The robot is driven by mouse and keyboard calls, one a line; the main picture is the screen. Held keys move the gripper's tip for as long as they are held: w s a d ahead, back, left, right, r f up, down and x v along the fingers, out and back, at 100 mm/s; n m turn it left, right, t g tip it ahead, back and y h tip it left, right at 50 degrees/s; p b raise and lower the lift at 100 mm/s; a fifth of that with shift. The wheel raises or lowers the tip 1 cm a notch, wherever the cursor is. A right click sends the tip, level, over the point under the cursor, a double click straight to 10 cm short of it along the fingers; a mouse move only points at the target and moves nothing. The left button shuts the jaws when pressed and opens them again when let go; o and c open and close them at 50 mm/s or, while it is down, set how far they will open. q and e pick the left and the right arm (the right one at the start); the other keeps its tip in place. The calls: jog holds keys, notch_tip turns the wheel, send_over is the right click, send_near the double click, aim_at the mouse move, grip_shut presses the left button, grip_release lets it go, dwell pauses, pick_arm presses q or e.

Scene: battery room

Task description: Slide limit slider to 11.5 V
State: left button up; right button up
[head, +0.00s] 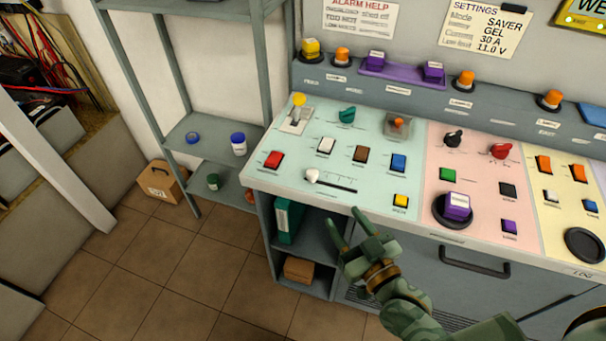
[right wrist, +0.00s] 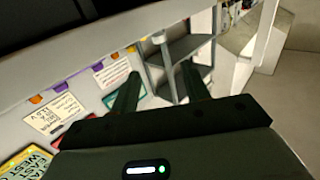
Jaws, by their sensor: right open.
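The limit slider (head: 312,176) has a white knob at the left end of a dark slot on the pale green panel. Its scale marks are too small to read. My right gripper (head: 343,218) is in front of the console's front edge, to the right of and nearer than the slider. It is open and empty, its two fingers pointing up and left, apart from the knob. Its fingers also show in the right wrist view (right wrist: 160,85). My left gripper is not in view.
The console top (head: 400,221) carries several coloured buttons and knobs around the slider. A settings note (head: 484,28) on the wall seems to read 11.0 V. A grey shelf (head: 207,145) stands to the left. The floor in front is clear.

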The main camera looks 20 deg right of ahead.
aim_at(315, 176)
jog(key=w+a+b, duration=0.1)
jog(key=w, duration=0.4)
jog(key=w+a, duration=0.1)
jog(key=w, duration=0.4)
jog(key=w+a+b, duration=0.1)
jog(key=w, duration=0.4)
jog(key=shift+w+f+b, duration=0.1)
jog(key=shift+b, duration=0.2)
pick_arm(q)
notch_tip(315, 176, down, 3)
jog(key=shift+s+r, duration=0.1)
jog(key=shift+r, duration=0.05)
